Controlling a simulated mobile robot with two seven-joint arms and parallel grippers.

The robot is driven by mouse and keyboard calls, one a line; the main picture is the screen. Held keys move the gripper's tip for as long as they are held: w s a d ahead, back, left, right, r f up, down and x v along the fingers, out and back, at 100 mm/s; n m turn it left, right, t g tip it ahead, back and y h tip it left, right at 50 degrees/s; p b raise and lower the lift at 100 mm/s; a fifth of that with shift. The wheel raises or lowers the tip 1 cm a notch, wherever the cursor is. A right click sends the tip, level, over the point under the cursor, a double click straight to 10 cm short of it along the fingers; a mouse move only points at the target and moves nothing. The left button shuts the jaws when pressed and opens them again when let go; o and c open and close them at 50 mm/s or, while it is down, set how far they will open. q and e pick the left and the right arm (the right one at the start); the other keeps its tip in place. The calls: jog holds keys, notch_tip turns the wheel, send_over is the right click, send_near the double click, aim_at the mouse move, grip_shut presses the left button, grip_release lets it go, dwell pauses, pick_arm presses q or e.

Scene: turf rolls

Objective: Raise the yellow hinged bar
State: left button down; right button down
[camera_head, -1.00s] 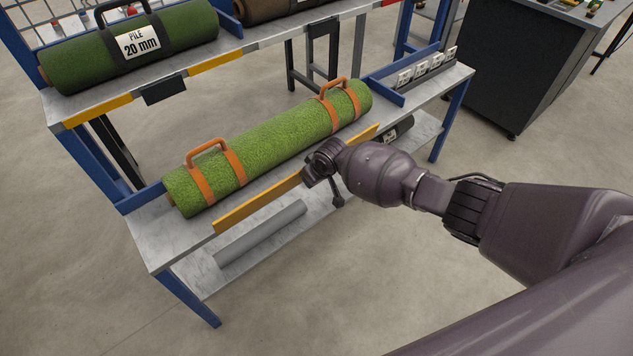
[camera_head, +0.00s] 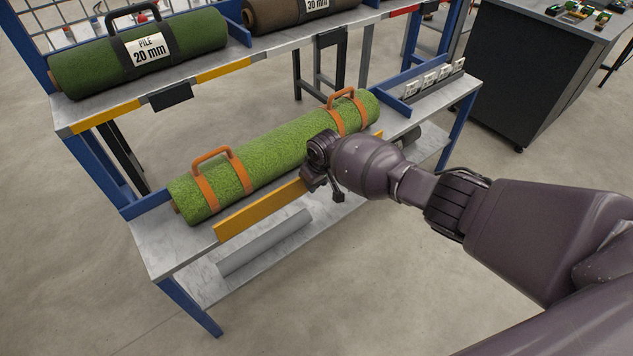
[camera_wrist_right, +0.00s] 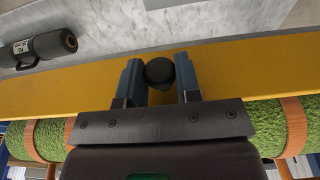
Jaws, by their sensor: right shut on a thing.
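The yellow hinged bar (camera_head: 258,210) runs along the front edge of the lower shelf, in front of a light-green turf roll (camera_head: 265,150) with orange straps and handles. Its broad face shows, and my right wrist hides its middle. In the right wrist view the yellow bar (camera_wrist_right: 245,65) crosses the whole picture. My right gripper (camera_head: 314,178) is at the bar's middle. In the wrist view the right gripper (camera_wrist_right: 159,82) has its two blue fingers shut on a round black knob (camera_wrist_right: 160,70) on the bar. My left gripper is not in view.
Dark-green (camera_head: 190,45) and brown turf rolls lie on the upper shelf (camera_head: 130,105). A grey bar or tube (camera_head: 265,242) and a dark roll lie on the bottom shelf. A dark cabinet (camera_head: 535,75) stands at the right. Open floor lies in front.

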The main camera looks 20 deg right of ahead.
jog(key=c, duration=0.8)
grip_release()
jog(key=shift+r, duration=0.55)
jog(key=p+v, duration=0.4)
jog(key=v, duration=0.5)
jog(key=shift+s+r, duration=0.2)
jog(key=shift+r, duration=0.15)
